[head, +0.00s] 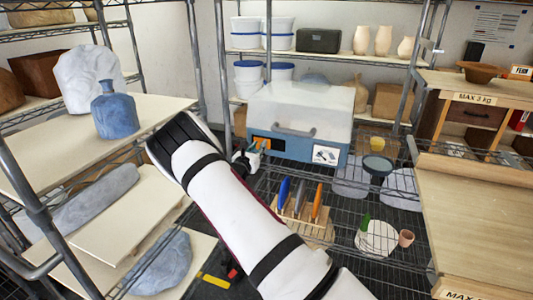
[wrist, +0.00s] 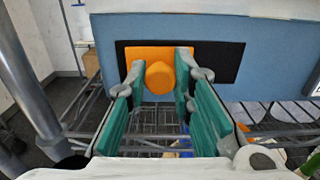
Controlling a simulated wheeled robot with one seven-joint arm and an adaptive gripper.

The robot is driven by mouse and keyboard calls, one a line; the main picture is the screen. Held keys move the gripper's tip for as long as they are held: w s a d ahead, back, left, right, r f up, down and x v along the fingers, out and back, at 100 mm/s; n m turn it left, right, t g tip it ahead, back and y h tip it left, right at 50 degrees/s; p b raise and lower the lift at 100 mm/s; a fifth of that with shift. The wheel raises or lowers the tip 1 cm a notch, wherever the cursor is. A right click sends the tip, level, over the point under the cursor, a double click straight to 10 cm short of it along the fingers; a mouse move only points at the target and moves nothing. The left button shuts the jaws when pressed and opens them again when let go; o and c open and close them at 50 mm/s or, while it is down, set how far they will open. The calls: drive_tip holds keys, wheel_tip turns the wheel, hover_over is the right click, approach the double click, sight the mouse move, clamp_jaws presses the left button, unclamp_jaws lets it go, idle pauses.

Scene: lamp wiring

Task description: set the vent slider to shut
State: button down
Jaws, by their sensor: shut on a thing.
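The vent slider is an orange plate with a round orange knob (wrist: 160,76), set in a black slot (wrist: 220,60) on the blue front of a box. It sits toward the left of the slot, with more bare black to its right than to its left. In the head view the orange slider (head: 262,142) shows small, partly hidden by my gripper (head: 247,158). In the wrist view my gripper (wrist: 163,78) has its green-padded fingers on both sides of the knob and is shut on it.
The box (head: 310,112) has a white lid, a grey handle and a white picture label (head: 326,155). It stands on a wire shelf. A wooden rack with coloured upright pieces (head: 303,215) stands in front. A metal post (wrist: 30,60) is close on the left.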

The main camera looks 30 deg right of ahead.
drive_tip(key=shift+w+a, duration=0.45)
drive_tip(key=shift+w, duration=0.05)
drive_tip(key=c, duration=1.4)
unclamp_jaws()
drive_tip(key=v, duration=1.2)
